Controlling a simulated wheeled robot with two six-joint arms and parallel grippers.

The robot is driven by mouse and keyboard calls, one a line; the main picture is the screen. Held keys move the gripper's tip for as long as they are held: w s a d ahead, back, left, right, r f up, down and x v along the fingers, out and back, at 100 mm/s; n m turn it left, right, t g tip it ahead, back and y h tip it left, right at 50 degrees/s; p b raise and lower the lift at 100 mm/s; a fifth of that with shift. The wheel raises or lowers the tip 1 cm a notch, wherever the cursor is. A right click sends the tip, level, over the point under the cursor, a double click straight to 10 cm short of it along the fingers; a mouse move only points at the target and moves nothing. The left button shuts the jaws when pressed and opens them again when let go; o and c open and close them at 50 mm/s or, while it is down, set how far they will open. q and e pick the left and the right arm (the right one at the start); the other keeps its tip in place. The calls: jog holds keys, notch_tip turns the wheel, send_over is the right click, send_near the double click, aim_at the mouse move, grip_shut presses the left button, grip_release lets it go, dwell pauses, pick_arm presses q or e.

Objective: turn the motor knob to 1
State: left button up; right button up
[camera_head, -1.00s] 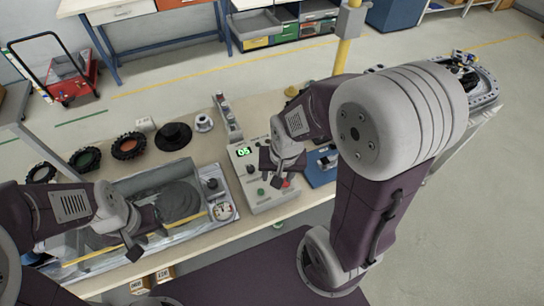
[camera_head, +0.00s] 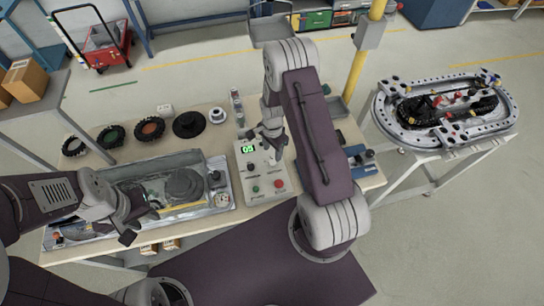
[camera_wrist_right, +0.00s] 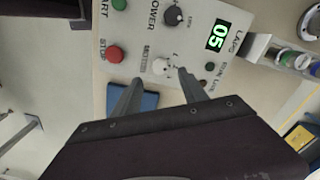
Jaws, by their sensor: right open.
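The control box (camera_head: 262,188) stands on the workbench, with a lit display reading 05 (camera_head: 247,149). The right wrist view shows the small white motor knob (camera_wrist_right: 160,66) on its panel, beside a label. The black power knob (camera_wrist_right: 175,16), red stop button (camera_wrist_right: 114,54) and green start button (camera_wrist_right: 119,4) are also there. My right gripper (camera_head: 271,150) is over the far right part of the panel. Its open fingers (camera_wrist_right: 158,92) point at the motor knob, which appears between them and untouched. In the head view the gripper hides this knob. My left gripper (camera_head: 140,225) is open and empty by the tray.
A clear-walled tray (camera_head: 222,200) with grey parts stands left of the box. Tyres (camera_head: 150,129) and a black disc (camera_head: 188,124) lie behind it. A blue item (camera_head: 362,164) is right of the box. The ring track (camera_head: 445,105) stands on a separate table at right.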

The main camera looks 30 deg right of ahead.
aim_at(273, 160)
jog(key=f, duration=0.3)
jog(key=f+p, duration=0.1)
jog(key=f, duration=0.2)
jog(key=shift+d+p, duration=0.2)
jog(key=shift+p, duration=0.1)
jog(key=shift+a+f, duration=0.15)
jog(key=shift+f, duration=0.2)
grip_shut()
